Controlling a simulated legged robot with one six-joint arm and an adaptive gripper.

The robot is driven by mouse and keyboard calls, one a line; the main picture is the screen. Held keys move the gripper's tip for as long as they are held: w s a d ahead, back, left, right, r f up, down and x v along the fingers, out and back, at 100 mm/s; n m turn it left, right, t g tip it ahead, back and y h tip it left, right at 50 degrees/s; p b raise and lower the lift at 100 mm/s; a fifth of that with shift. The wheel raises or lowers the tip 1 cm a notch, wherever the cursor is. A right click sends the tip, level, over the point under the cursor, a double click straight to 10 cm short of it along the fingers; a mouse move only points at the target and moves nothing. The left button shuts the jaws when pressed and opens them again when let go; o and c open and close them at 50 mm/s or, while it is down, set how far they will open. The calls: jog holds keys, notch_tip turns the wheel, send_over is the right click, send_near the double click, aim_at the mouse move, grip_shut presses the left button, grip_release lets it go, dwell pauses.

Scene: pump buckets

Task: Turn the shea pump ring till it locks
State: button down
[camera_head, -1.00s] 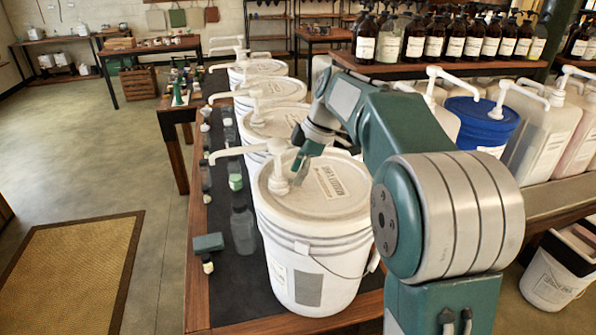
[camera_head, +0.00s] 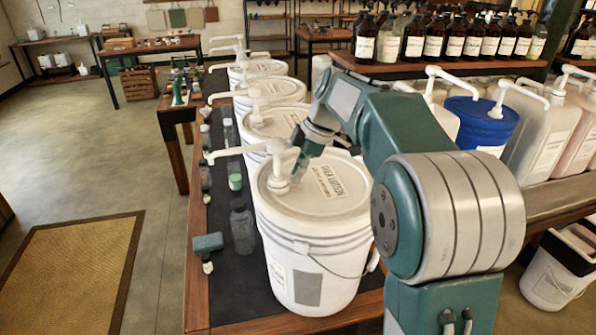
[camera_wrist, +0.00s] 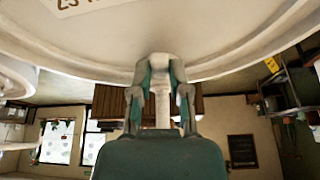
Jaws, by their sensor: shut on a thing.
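The nearest white bucket (camera_head: 310,230) has a lid (camera_head: 345,205) printed with lotion lettering. A white pump stands upright at the lid's left side, its spout (camera_head: 235,153) pointing left. The white pump ring (camera_head: 278,184) sits at the pump's base on the lid. My gripper (camera_head: 297,174) reaches down to the pump from the right. In the wrist view my gripper (camera_wrist: 166,95) has a finger on each side of the white pump ring (camera_wrist: 161,66), shut on it. The fingers partly hide the ring, and I cannot tell whether it is locked.
More white pump buckets (camera_head: 272,120) stand in a row behind. A blue-lidded tub (camera_head: 482,120) and jugs (camera_head: 540,130) fill the right bench. The left floor is open.

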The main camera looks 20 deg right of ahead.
jog(key=shift+s+m, duration=0.15)
jog(key=shift+m, duration=0.15)
jog(key=m+t, duration=0.1)
jog(key=m, duration=0.1)
jog(key=s+m, duration=0.1)
jog(key=shift+s+a+m+t, duration=0.2)
jog(key=shift+a+m+t, duration=0.1)
jog(key=shift+m+t, duration=0.1)
jog(key=m, duration=0.2)
jog(key=s+a+m+t+h, duration=0.1)
jog(key=m, duration=0.1)
jog(key=shift+s+a+h, duration=0.1)
jog(key=shift+s+h, duration=0.05)
jog(key=shift+h, duration=0.15)
jog(key=m, duration=0.1)
jog(key=a+m+h, duration=0.1)
jog(key=m, duration=0.1)
jog(key=m+t, duration=0.1)
jog(key=shift+s+a+m+h, duration=0.25)
jog(key=shift+s+m+h, duration=0.05)
jog(key=shift+s, duration=0.05)
jog(key=shift+a+m+h, duration=0.3)
jog(key=shift+m, duration=0.55)
jog(key=shift+a+m+h, duration=0.3)
jog(key=shift+m, duration=0.55)
jog(key=c, duration=0.6)
grip_release()
jog(key=shift+a, duration=0.1)
